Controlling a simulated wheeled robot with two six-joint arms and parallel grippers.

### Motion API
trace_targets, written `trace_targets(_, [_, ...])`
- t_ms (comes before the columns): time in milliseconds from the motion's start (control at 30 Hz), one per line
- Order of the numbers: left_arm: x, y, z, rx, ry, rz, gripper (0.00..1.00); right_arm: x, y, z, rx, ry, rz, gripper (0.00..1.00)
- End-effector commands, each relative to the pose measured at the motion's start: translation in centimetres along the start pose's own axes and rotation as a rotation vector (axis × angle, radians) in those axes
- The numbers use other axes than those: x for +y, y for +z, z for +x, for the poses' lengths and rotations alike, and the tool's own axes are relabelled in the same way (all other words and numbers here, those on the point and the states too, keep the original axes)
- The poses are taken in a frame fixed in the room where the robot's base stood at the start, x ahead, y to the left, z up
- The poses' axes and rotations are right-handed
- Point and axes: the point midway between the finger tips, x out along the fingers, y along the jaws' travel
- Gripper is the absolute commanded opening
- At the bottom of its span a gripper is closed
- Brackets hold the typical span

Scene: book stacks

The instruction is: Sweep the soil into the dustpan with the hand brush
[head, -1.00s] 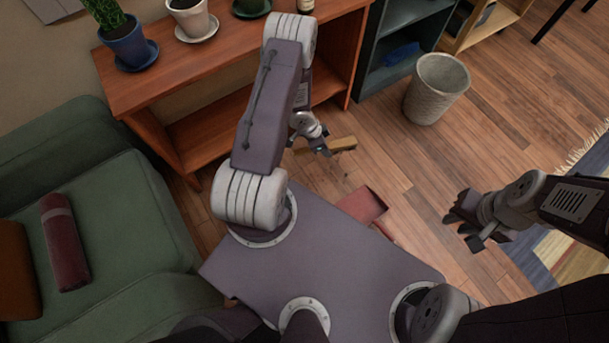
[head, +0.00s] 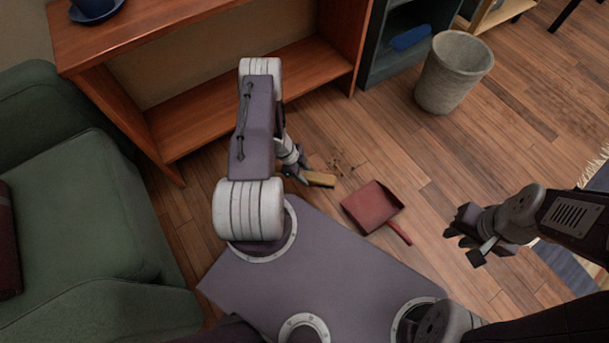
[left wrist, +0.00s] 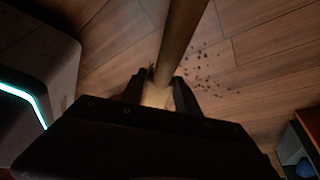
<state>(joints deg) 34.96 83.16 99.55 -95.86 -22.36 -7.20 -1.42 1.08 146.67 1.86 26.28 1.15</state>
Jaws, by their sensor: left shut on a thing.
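My left gripper (head: 301,176) is shut on the wooden hand brush (head: 320,180), low over the floor. The brush also shows between the fingers in the left wrist view (left wrist: 180,40). I cannot tell whether the bristles touch the floor. Dark soil (head: 342,164) lies scattered on the planks just beyond the brush; its crumbs show right of the brush in the left wrist view (left wrist: 205,72). The red dustpan (head: 371,205) lies on the floor to the right of the brush, its handle pointing to the lower right. My right gripper (head: 462,241) hangs to the right of the dustpan, with its fingers apart and nothing between them.
A wooden shelf unit (head: 240,88) stands behind the left arm. A woven waste bin (head: 453,72) stands at the upper right, beside a dark bookcase (head: 392,50). A green armchair (head: 90,220) fills the left. The floor between bin and dustpan is clear.

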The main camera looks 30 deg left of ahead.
Motion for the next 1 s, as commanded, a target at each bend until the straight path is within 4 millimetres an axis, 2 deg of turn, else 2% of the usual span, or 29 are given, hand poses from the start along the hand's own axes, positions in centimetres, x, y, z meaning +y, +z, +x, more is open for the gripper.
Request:
trace_targets(400, [0.0,2.0,4.9,0.001,0.0,-0.001,0.06,0.1,0.5,4.9,0.0,0.0,0.0,0.25])
trace_targets(1000, [0.0,2.1,5.0,0.001,0.0,-0.001,0.06,0.1,0.5,5.0,0.0,0.0,0.0,0.25])
